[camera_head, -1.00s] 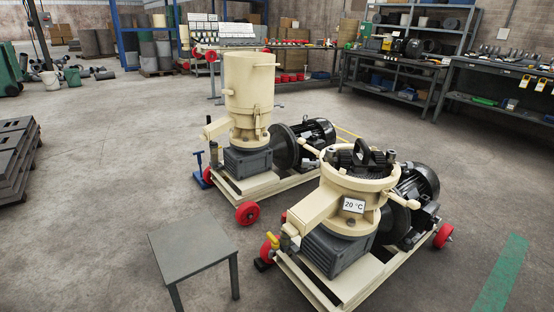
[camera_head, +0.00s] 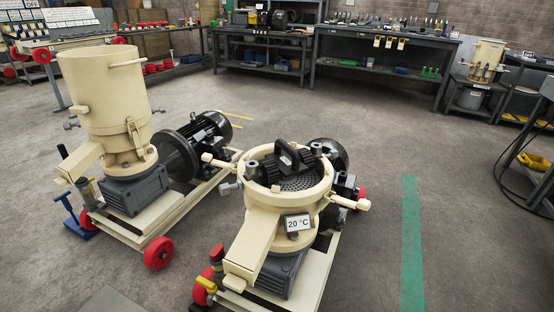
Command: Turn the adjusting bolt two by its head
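The open pellet mill (camera_head: 262,198) stands in the middle, cream coloured, with a roller assembly (camera_head: 285,160) over a perforated die (camera_head: 303,182) in its round chamber. Grey bolt-like parts show at its rim: one at the left (camera_head: 229,188) and one at the upper right (camera_head: 316,149). No number marks them, so I cannot tell which is adjusting bolt two. The second mill (camera_head: 105,100), with its tall hopper, stands to the left and has small grey bolt heads at its sides. My gripper is not in view.
Black motors (camera_head: 207,133) sit behind the mills on cream frames with red wheels (camera_head: 158,252). A blue stand (camera_head: 80,222) is at the left. Workbenches (camera_head: 380,60) line the back wall. The floor right of the open mill is clear, with a green stripe (camera_head: 412,245).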

